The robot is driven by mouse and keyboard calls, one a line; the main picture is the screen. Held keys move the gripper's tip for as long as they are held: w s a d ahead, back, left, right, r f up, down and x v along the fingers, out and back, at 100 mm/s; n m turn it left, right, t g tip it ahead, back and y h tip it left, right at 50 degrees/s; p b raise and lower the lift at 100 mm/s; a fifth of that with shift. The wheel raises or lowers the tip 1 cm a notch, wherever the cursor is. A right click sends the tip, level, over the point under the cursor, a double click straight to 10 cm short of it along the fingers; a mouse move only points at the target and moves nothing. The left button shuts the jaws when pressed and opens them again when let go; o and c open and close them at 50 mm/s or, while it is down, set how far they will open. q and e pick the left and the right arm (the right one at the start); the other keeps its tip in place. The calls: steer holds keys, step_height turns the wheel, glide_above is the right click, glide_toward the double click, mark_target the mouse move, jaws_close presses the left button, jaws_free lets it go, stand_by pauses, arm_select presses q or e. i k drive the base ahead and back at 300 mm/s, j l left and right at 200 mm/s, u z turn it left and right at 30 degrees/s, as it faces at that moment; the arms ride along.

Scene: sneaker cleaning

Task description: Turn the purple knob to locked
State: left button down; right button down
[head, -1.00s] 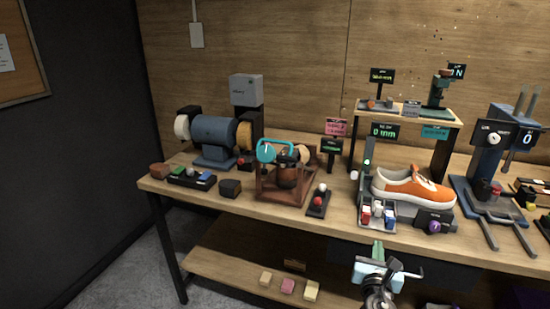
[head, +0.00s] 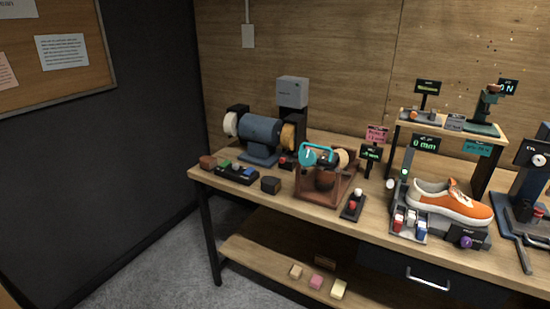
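The purple knob (head: 466,242) sits on the front of a small dark box (head: 481,236) at the right part of the bench, just in front of the orange sneaker (head: 450,200). The knob's pointer and the label above it are too small to read, so I cannot tell its setting. Neither of my grippers shows in the head view now.
The wooden bench (head: 270,206) carries a blue grinder (head: 260,132), a brown frame with a teal clamp (head: 318,155), and a small raised shelf (head: 455,131). A drawer handle (head: 428,280) is below the knob. Blocks lie on the lower shelf. Floor at left is clear.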

mark_target(466, 242)
steer(key=z, duration=1.45)
steer(key=i+l+u, duration=0.4)
steer(key=l, duration=0.15)
steer(key=i+l+u, duration=0.2)
steer(key=l, duration=0.15)
steer(key=i+l+u, duration=0.2)
steer(key=l+u, duration=0.2)
steer(key=l, duration=0.25)
